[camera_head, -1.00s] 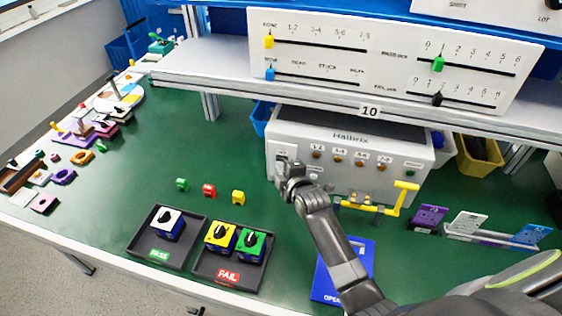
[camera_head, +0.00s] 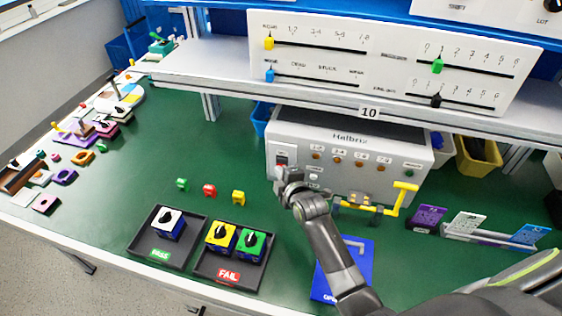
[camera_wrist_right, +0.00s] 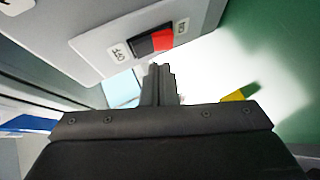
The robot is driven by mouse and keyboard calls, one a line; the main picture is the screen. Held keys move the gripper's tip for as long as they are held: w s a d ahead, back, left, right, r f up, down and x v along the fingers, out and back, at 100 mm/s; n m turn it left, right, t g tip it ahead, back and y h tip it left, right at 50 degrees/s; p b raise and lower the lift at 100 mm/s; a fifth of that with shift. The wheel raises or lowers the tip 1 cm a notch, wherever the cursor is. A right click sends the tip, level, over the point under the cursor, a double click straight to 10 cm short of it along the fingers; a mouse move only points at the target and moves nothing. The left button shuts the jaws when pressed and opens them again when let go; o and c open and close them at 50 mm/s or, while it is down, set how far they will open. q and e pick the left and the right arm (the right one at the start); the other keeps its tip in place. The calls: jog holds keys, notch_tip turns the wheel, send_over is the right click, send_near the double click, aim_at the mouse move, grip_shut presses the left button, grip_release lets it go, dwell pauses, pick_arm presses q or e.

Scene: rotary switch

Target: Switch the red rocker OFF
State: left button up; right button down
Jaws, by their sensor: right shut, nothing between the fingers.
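The red rocker (camera_head: 281,158) sits on a white plate at the left end of the grey Halbrix box's front. My right gripper (camera_head: 284,180) is shut and empty, just below the rocker in the head view. In the wrist view its fingertips (camera_wrist_right: 157,68) are close to the rocker but appear apart from it. My left gripper is not in view.
A yellow crank handle (camera_head: 404,198) sticks out at the box's lower right. A blue panel (camera_head: 362,260) lies beside my right forearm. Black PASS (camera_head: 190,256) and FAIL (camera_head: 206,279) trays stand front left. A shelf (camera_head: 330,96) overhangs the box.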

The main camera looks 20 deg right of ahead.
jog(key=s+a, duration=0.1)
jog(key=s+a+p, duration=0.1)
jog(key=s, duration=0.2)
jog(key=shift+a+f+p, duration=0.3)
jog(key=shift+a+p, duration=0.1)
dwell(0.4)
